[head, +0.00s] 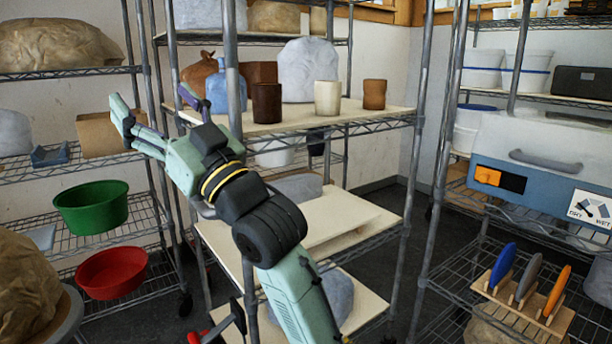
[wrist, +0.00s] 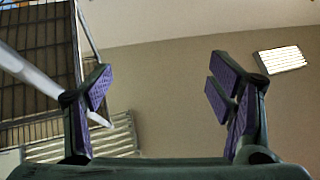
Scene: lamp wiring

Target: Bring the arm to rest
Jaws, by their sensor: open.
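My gripper (head: 153,102) is raised in the left half of the head view, at the end of my green and black arm. Its two fingers are spread wide apart with nothing between them. In the wrist view the gripper (wrist: 162,85) shows its purple finger pads facing each other across an empty gap. The gripper is in front of the left side of the middle shelf rack. The blue jar (head: 226,88) appears close beside one finger in the picture; I cannot tell the true distance.
The middle rack's board (head: 345,113) holds several cups and wrapped lumps. A green bowl (head: 91,207) and a red bowl (head: 111,272) sit on the left rack. A blue-grey box (head: 540,150) is on the right rack. The wrist view shows wall, a rack post and a light panel (wrist: 280,59).

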